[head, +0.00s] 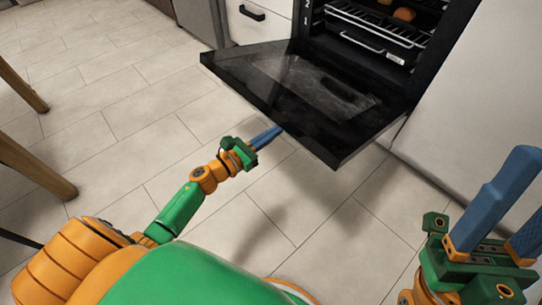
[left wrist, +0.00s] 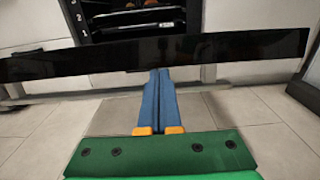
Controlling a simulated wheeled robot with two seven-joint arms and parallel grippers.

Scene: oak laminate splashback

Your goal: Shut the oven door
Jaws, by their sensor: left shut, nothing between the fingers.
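The oven door (head: 310,95) is a dark panel with a glass window, hinged at the bottom and hanging wide open, roughly level, in front of the oven (head: 385,40). In the left wrist view the door (left wrist: 230,46) is a black band across the picture. My left gripper (head: 277,131) is shut and empty, its blue fingers at the door's outer edge. In the left wrist view its fingertips (left wrist: 159,72) reach the band's lower edge; I cannot tell whether they touch. My right gripper (head: 512,215) is open and empty at the lower right, away from the door.
A rack (head: 375,28) and food (head: 404,14) are inside the oven. White cabinet fronts (head: 470,100) stand right of the oven, and a drawer with a black handle (head: 252,12) stands left. Wooden legs (head: 40,150) are at the far left.

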